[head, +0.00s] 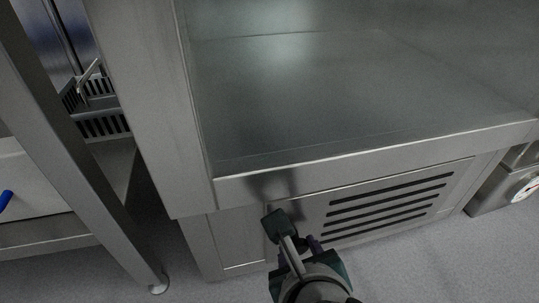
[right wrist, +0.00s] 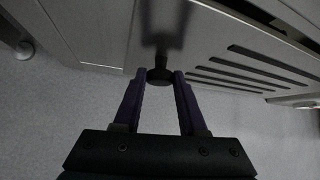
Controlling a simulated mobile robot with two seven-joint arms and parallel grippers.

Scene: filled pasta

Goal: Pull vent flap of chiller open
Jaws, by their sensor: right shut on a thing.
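The chiller's vent flap (head: 390,205) is a grey steel panel with several dark horizontal slots, low on the chiller's front. It looks about flush with the front in the head view. The flap also shows in the right wrist view (right wrist: 205,45). A dark round knob (right wrist: 160,76) stands out from it on a short stem. My right gripper (right wrist: 160,80) is shut on this knob, one purple finger on each side. In the head view my right gripper (head: 308,243) is in front of the flap and hides the knob. My left gripper is not in view.
The chiller's steel top (head: 350,95) overhangs the flap. A steel table leg (head: 85,160) stands at the left on the grey floor (head: 430,265). A steel unit with a dial (head: 522,188) is at the right. The floor in front of the flap looks clear.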

